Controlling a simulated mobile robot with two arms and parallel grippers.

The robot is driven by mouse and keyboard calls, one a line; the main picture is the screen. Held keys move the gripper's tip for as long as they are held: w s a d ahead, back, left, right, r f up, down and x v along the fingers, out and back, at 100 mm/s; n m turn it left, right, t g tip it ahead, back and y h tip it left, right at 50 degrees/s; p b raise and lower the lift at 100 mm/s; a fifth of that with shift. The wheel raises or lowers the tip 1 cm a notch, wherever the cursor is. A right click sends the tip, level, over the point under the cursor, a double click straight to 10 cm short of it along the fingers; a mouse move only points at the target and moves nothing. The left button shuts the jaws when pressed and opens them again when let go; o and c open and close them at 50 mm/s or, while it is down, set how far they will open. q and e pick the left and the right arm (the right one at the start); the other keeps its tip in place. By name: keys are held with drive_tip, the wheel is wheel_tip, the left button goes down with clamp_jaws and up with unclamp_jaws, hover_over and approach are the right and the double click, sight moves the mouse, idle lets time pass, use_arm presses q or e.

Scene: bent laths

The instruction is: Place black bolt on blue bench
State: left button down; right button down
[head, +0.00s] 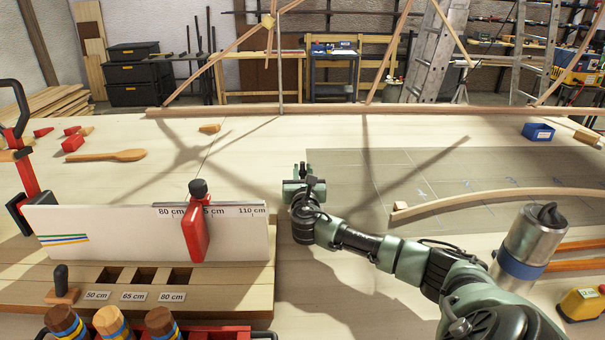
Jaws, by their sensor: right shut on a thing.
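My right gripper (299,175) is over the middle of the big pale table, pointing away from me. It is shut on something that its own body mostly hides. A small dark piece (316,183) shows at its right side; I cannot tell whether this is the black bolt or part of the gripper. No black bolt shows clearly elsewhere. A bench with a blue frame (333,57) stands far back, beyond the table's far edge, with small things on top. My left gripper is not in view.
A white board (110,237) with a red clamp (195,232) stands at the left front. A wooden mallet or spoon (110,155), red blocks (72,142), a blue box (538,132), a bent lath (480,200) and a metal flask (530,245) are on the table. Laths rise along the far edge.

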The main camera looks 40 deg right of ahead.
drive_tip(key=shift+r, duration=0.4)
wheel_tip(320, 180, up, 19)
drive_tip(key=p, duration=0.1)
drive_tip(key=shift+p, duration=0.35)
drive_tip(key=shift+f, duration=0.1)
